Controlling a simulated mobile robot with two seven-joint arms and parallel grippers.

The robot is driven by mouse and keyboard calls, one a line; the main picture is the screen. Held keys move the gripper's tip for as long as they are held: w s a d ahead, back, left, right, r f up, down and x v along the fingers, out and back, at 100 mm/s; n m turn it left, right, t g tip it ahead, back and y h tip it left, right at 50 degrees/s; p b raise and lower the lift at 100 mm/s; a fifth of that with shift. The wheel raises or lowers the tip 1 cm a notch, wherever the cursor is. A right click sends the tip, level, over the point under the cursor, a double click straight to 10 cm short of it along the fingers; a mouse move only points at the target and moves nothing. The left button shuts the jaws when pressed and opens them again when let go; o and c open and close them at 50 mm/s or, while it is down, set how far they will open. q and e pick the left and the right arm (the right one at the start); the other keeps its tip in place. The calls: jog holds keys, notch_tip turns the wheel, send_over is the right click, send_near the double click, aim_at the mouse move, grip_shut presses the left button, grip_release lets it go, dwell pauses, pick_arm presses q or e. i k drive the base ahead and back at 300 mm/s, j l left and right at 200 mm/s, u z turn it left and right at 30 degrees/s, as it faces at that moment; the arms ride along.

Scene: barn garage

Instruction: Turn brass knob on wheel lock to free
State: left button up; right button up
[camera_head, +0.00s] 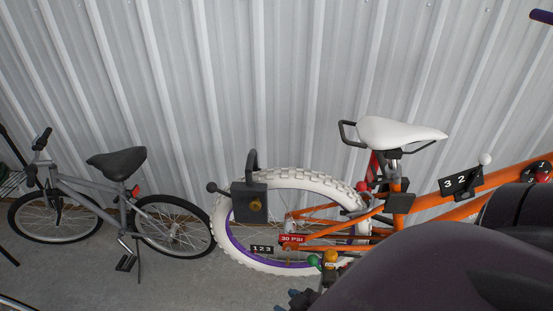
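The wheel lock (241,212) is a dark grey box with a black shackle at the top of the orange bike's white rear tyre (298,180). A dark lever with a round end sticks out to the left of the lock. I cannot tell which position the knob is in. Neither of my grippers can be made out in the view.
The orange bike (340,232) has a white saddle (395,133). A grey bike (85,198) stands at left. A corrugated metal wall (200,70) is close behind both. A large dark shape, probably my arm, covers the lower right. Concrete floor shows at lower left.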

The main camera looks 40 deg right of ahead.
aim_at(255, 205)
jog(key=i+j+z, duration=0.1)
jog(key=z, duration=0.25)
jog(key=i+j+z, duration=0.1)
jog(key=j+z, duration=0.25)
jog(key=i+j+z, duration=0.1)
jog(key=z, duration=0.25)
